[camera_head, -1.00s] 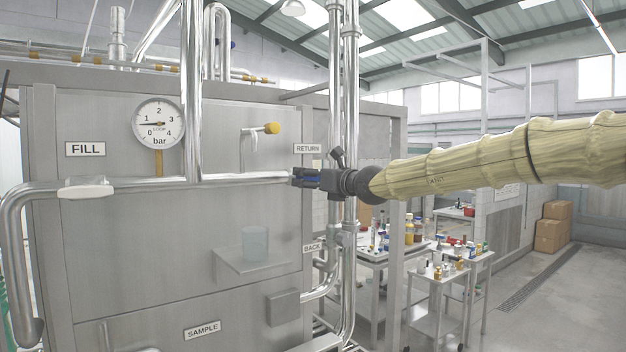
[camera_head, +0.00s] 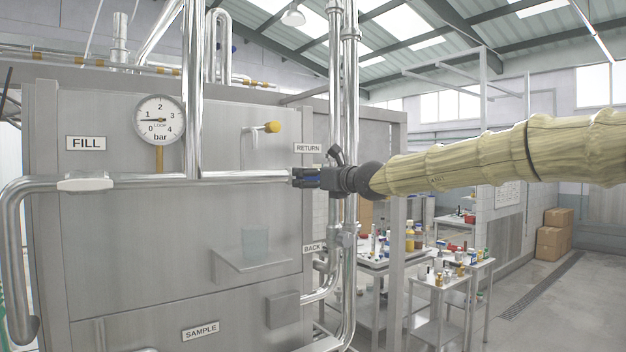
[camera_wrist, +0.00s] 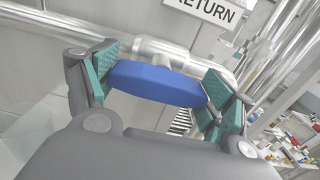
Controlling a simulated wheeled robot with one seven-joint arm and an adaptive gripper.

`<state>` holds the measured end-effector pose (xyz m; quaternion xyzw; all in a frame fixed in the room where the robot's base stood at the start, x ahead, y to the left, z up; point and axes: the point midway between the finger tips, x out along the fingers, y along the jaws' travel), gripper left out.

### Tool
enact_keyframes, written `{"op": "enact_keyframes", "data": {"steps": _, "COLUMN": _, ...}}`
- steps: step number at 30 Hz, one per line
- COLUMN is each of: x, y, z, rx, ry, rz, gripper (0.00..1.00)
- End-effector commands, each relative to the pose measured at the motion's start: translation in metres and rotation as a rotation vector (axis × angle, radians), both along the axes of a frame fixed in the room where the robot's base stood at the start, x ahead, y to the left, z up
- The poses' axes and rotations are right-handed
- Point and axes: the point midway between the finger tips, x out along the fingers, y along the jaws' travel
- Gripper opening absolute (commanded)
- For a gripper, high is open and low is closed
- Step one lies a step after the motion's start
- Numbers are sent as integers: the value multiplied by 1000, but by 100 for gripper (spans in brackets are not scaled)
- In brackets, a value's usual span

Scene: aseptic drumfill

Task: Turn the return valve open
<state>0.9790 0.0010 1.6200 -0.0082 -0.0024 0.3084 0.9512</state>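The blue handle of the return valve (camera_wrist: 157,86) lies between my gripper's fingers in the wrist view, roughly in line with the steel pipe behind it. My gripper (camera_wrist: 160,84) is spread wide, with a teal pad at each end of the handle. Whether the pads touch the handle I cannot tell. In the head view my gripper (camera_head: 306,178) is at the right end of the horizontal pipe, just below the RETURN sign (camera_head: 307,148). The fingers hide most of the valve there; only a little blue shows. The RETURN sign also shows in the wrist view (camera_wrist: 208,10).
Vertical steel pipes (camera_head: 343,80) stand close behind my gripper. The FILL valve's white handle (camera_head: 87,184) lies along the pipe at left, below a pressure gauge (camera_head: 158,120). A shelf (camera_head: 255,262) with a clear beaker (camera_head: 255,242) is below. Carts with bottles (camera_head: 438,280) stand at right.

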Motion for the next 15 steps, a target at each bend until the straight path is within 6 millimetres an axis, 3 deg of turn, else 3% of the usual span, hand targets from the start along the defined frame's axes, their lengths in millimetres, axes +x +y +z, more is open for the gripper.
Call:
{"op": "enact_keyframes", "data": {"steps": 3, "x": 0, "y": -1, "z": 0, "rx": 1, "ry": -1, "rz": -1, "gripper": 100}}
{"op": "enact_keyframes", "data": {"steps": 15, "x": -1, "y": 0, "z": 0, "rx": 1, "ry": 0, "rz": 1, "gripper": 100}}
